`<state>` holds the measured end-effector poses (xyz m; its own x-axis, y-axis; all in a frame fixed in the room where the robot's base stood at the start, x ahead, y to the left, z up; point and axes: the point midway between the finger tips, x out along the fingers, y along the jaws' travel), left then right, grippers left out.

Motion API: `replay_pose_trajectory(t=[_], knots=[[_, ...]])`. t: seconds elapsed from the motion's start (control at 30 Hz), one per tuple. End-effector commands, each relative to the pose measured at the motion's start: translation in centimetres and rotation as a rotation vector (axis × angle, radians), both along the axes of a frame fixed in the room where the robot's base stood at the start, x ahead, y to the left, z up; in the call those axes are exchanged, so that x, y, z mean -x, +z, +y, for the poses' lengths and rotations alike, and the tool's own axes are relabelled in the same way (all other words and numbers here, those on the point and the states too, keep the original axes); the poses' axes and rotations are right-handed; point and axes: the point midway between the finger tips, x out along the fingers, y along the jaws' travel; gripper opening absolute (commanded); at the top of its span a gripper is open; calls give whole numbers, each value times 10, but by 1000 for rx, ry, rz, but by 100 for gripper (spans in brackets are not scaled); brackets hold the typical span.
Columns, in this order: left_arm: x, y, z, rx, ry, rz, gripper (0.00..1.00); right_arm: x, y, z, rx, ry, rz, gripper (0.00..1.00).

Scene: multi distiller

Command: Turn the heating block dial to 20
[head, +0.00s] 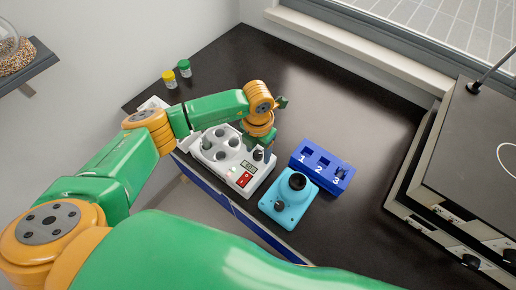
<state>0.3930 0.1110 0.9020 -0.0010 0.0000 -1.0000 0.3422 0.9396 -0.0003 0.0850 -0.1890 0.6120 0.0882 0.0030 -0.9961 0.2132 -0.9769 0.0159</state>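The white heating block (222,160) stands near the front edge of the dark bench, with several round wells on top. A red switch (243,179) and a small display (249,166) sit on its front right part. My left gripper (262,152) points down over the right end of the block. Its dark fingers are close to the panel, where the dial appears to be hidden. I cannot tell whether the fingers touch the dial or how far apart they are. The dial's setting cannot be read. My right gripper is not in view.
A light-blue device (288,200) with a black round top stands right of the block. Behind it is a blue rack (321,166) numbered 1 to 3. Yellow-capped (169,79) and green-capped (184,68) jars stand far left. The bench's back middle is clear.

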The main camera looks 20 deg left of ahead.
Motion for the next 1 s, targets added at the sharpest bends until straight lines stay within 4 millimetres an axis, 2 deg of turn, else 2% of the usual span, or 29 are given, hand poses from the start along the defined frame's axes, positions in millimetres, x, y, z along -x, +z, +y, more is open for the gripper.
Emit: replay_pose_trajectory(t=[0.03,0.2,0.57,0.77,1.0], knots=[[0,0,0,0,0,0,45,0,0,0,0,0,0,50],[0,0,0,0,1,0,0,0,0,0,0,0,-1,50],[0,0,0,0,43,0,0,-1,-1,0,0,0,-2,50],[0,0,0,0,162,0,0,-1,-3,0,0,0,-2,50],[0,0,0,1,381,-1,0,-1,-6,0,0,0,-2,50]])
